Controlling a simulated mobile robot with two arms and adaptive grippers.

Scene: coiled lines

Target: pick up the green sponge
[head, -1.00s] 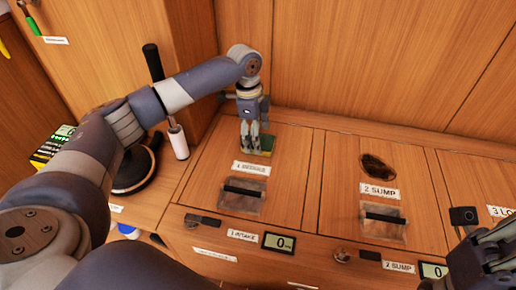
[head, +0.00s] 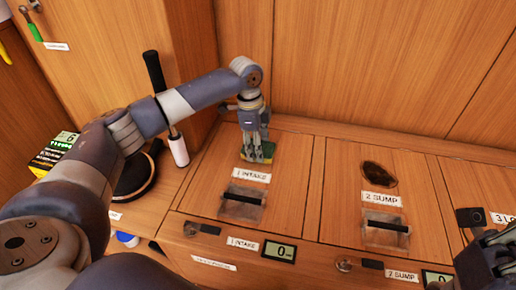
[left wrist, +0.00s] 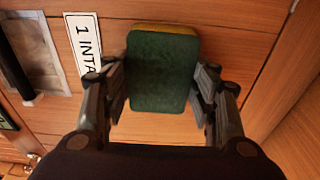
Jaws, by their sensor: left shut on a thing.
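The green sponge (head: 266,150), with a yellow layer on one side, is at my left gripper (head: 257,156), above the wooden panel labelled 1 INTAKE. In the left wrist view the sponge (left wrist: 158,75) sits between the two fingers of my left gripper (left wrist: 160,95), which is shut on its sides. I cannot tell whether the sponge touches the panel. My right gripper (head: 492,262) shows only partly at the lower right edge, and its fingers are not clear.
To the right is the 2 SUMP panel with a dark oval hole (head: 379,174). A black-handled plunger-like tool (head: 155,72) stands left, near my left arm.

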